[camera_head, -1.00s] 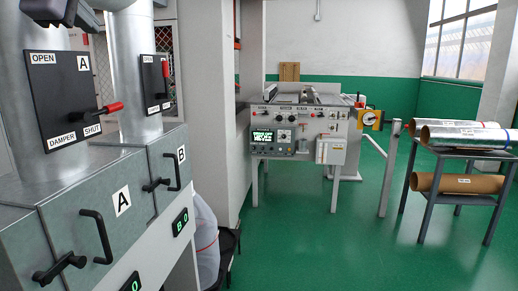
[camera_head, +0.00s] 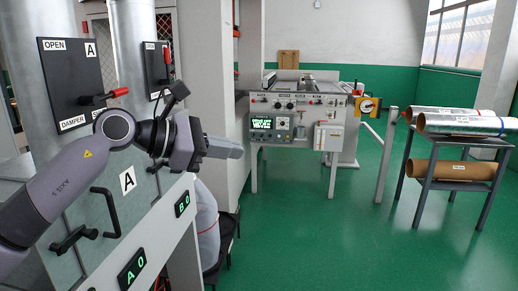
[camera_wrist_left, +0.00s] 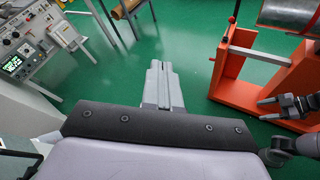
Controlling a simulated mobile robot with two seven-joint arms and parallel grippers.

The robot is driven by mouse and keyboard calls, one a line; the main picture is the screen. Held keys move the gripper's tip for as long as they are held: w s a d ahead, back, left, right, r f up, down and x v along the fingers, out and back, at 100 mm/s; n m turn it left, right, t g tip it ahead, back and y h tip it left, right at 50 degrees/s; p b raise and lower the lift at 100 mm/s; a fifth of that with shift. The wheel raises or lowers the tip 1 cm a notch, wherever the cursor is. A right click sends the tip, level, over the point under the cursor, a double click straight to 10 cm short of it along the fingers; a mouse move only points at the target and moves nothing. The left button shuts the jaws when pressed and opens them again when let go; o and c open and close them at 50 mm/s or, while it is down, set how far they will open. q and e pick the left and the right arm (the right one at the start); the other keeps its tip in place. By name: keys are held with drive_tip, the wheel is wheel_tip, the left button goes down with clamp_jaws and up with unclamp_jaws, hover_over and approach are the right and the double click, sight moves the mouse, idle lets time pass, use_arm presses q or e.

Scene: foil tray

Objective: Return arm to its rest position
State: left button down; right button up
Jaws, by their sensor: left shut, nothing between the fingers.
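My left arm (camera_head: 70,170) comes in from the left in the head view, in front of the grey cabinet (camera_head: 95,255). Its left gripper (camera_head: 235,149) is shut and empty, held level in the air and pointing right. The left wrist view shows its two grey fingers (camera_wrist_left: 160,85) together above the green floor, touching nothing. A dark two-pronged part (camera_wrist_left: 272,108) shows at the right of that view; I cannot tell whether it is my right gripper.
The cabinet has black handles (camera_head: 108,210) and damper levers (camera_head: 110,95) close to my arm. A control console (camera_head: 300,115) stands ahead. A rack of rolls (camera_head: 425,170) is at right. An orange stand (camera_wrist_left: 235,85) shows in the wrist view. Green floor between is clear.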

use_arm(q)
drive_tip(key=s+d+f+n+h, duration=0.3)
drive_tip(key=s+f+n+h, duration=0.25)
drive_tip(key=f+n, duration=0.35)
drive_tip(key=s+a+f+n+t+y, duration=0.3)
drive_tip(key=a+f+n+y, duration=0.2)
drive_tip(key=f+n, duration=0.55)
drive_tip(key=s+a+f+n+t+y, duration=0.35)
drive_tip(key=f+n, duration=0.45)
drive_tip(key=n, duration=0.5)
drive_tip(key=s+a+f+n+t+y, duration=0.3)
drive_tip(key=s+a+f+n+y, duration=0.15)
drive_tip(key=f+n, duration=0.65)
drive_tip(key=s+a+f+n+g+y, duration=0.1)
drive_tip(key=s+a+f+n+g, duration=0.1)
drive_tip(key=s, duration=0.4)
drive_tip(key=s+a+f+n+g+y, duration=0.2)
drive_tip(key=s+f+n+g, duration=0.1)
drive_tip(key=s+f+n, duration=0.2)
wheel_tip(320, 180, down, 2)
drive_tip(key=shift+s+a+f, duration=0.15)
drive_tip(key=shift+s+a, duration=0.1)
drive_tip(key=shift+s, duration=0.6)
drive_tip(key=shift+n+g, duration=0.25)
